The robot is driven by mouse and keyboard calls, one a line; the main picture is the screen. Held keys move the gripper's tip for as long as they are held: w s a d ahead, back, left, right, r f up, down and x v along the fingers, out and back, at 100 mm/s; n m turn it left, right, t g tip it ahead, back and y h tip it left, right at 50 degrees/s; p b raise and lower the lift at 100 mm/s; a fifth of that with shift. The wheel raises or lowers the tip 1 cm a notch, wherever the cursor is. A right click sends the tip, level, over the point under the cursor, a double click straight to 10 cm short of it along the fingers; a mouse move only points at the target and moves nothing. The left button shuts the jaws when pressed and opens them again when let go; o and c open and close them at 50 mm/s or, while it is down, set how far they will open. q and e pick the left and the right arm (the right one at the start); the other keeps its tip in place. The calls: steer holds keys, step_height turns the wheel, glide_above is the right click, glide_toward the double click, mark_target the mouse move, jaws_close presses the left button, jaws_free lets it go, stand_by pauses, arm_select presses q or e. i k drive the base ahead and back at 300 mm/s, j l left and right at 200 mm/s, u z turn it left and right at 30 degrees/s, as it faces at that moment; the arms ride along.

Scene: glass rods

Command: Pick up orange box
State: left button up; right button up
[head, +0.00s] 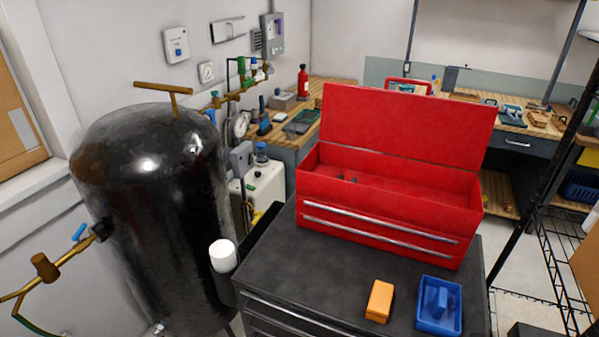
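A small orange box (379,301) lies on the dark top of a tool cabinet (290,275), near its front edge. It sits just left of a blue tray (425,318) and is apart from it. Nothing covers the orange box. Neither of my grippers shows in the head view.
An open red toolbox (385,215) stands at the back of the cabinet top, lid raised. A large black tank (150,210) stands to the left, with a white cylinder (223,255) beside the cabinet. A black wire rack (545,240) is at right. The cabinet top's left part is clear.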

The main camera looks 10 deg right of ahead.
mark_target(379, 302)
steer(key=z, duration=1.05)
